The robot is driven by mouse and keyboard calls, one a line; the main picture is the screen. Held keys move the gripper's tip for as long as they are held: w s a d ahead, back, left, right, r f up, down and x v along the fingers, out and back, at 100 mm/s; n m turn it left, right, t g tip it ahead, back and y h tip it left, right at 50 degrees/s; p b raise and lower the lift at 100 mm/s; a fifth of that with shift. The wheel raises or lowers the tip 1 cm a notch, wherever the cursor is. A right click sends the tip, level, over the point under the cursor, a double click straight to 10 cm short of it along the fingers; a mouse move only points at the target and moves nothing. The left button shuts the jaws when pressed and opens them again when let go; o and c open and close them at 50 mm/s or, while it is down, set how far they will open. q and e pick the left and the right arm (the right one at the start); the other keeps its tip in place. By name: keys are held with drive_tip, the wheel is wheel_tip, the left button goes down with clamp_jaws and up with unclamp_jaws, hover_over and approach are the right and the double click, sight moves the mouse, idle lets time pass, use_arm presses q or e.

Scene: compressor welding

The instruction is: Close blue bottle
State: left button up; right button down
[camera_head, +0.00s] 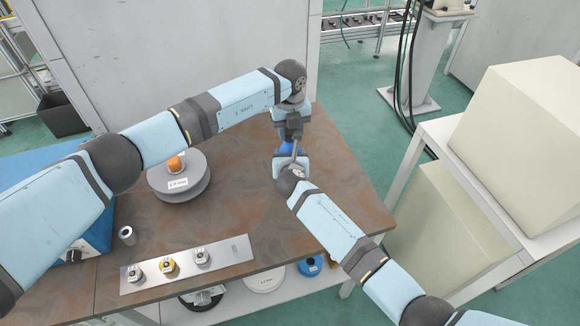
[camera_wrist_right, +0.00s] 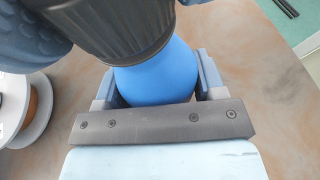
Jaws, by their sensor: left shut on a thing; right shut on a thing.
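The blue bottle (camera_head: 290,148) is at the back right of the brown table, mostly hidden in the head view by my two arms. In the right wrist view its rounded blue body (camera_wrist_right: 160,78) sits between the fingers of my right gripper (camera_wrist_right: 157,88), which is shut on it. A dark ribbed cap (camera_wrist_right: 125,35) is at the top of the bottle; I cannot tell how tightly it sits. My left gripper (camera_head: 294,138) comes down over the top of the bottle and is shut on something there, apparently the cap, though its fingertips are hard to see.
A grey spool (camera_head: 180,180) with an orange item stands on the table at left. A metal plate (camera_head: 188,264) with several fittings lies near the front edge, and a small metal cylinder (camera_head: 127,235) stands left of it. Pale boxes (camera_head: 525,135) stand on a white rack at right.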

use_arm(q)
drive_tip(key=m, duration=0.4)
drive_tip(key=shift+m, duration=0.3)
drive_tip(key=o, duration=1)
drive_tip(key=shift+r, duration=2.25)
drive_tip(key=shift+c, duration=0.4)
